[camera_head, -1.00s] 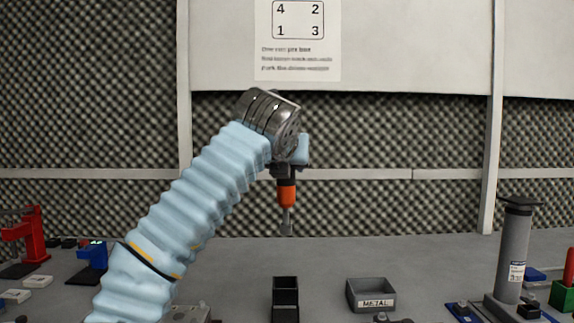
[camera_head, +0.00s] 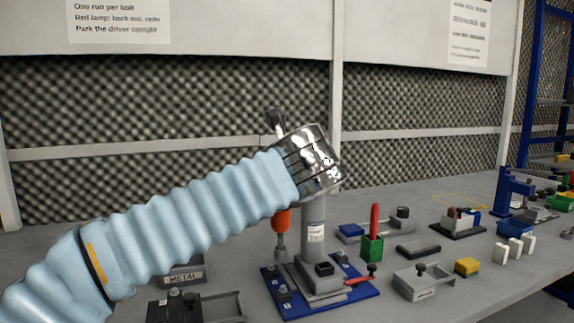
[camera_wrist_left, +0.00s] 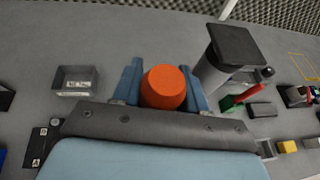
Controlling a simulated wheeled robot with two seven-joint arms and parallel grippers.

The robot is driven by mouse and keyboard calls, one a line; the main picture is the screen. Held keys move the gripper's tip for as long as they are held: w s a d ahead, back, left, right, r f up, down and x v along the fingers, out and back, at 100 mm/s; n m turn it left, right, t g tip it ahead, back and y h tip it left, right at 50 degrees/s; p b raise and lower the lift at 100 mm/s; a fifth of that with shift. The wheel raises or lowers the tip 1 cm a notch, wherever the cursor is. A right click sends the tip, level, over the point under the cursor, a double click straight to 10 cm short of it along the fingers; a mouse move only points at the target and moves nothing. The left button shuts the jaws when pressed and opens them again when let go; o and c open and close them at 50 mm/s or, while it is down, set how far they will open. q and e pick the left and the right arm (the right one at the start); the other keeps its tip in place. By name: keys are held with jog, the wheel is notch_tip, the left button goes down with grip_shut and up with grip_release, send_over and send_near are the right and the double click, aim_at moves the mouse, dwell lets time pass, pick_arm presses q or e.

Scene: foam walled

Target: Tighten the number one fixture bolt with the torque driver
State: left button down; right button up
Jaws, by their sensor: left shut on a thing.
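The torque driver (camera_head: 281,222) has an orange body and a grey shank pointing down. In the left wrist view its round orange end (camera_wrist_left: 164,88) sits between the two blue fingers of my left gripper (camera_wrist_left: 163,78), which is shut on it. In the head view my sleeved arm and wrist hide the fingers and the driver's upper part. The fixture is a blue plate (camera_head: 298,306) with small bolts (camera_head: 284,296) and a thick grey column (camera_head: 313,236). The driver's shank appears near the plate's back left corner; I cannot tell its height above it. Bolt numbers are not readable.
A grey METAL bin (camera_head: 183,276) stands left of the fixture, with a dark tray (camera_head: 222,306) in front. The column stands close beside the driver.

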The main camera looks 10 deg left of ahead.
aim_at(281, 223)
pick_arm(q)
jog(key=shift+w+d+f, duration=0.1)
jog(key=shift+d+f, duration=0.05)
jog(key=shift+d, duration=0.1)
notch_tip(281, 223, down, 5)
jog(key=b, duration=0.4)
jog(key=shift+a+r, duration=0.1)
jog(key=shift+r, duration=0.1)
jog(key=shift+f+b, duration=0.55)
jog(key=shift+f, duration=0.05)
jog(key=shift+f+b, duration=0.6)
jog(key=shift+f, duration=0.35)
dwell(3.2)
